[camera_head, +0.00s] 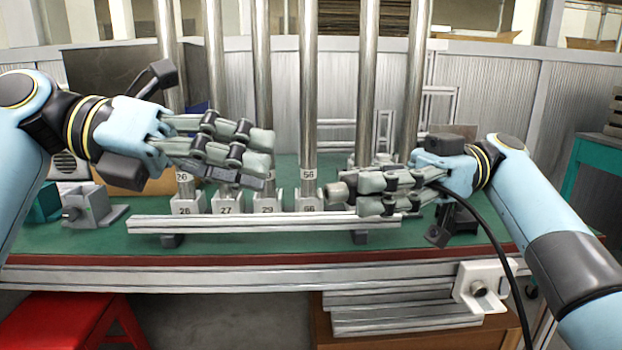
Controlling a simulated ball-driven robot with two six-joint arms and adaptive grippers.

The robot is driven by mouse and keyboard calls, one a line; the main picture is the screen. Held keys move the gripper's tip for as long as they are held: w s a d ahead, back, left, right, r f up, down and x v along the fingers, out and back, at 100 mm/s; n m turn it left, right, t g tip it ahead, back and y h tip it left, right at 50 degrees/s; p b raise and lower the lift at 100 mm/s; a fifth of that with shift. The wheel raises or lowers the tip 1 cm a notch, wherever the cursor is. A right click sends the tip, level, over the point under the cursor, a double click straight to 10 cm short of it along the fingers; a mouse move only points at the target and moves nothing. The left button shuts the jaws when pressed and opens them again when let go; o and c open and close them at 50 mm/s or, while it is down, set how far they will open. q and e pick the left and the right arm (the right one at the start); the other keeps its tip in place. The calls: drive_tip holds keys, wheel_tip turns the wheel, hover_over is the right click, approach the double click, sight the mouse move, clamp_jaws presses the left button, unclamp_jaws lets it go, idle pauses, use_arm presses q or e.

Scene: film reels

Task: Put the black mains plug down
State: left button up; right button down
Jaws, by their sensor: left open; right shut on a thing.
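My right gripper (362,195) is shut, its fingers pointing left just above the silver rail at the bench's front. A black cable (492,232) runs from its fingers to the right and hangs down past the bench's front edge. My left gripper (258,160) is open and empty, raised above the bench and pointing right, in front of the numbered grey blocks.
A silver rail (250,228) lies along the green bench top (70,245). Behind it, several metal posts (308,90) rise from numbered blocks. A grey clamp (92,207) stands at the left. A red stool (75,318) is below the bench.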

use_arm(q)
drive_tip(key=x, duration=0.8)
clamp_jaws()
use_arm(e)
drive_tip(key=c, duration=1)
unclamp_jaws()
drive_tip(key=shift+o, duration=0.2)
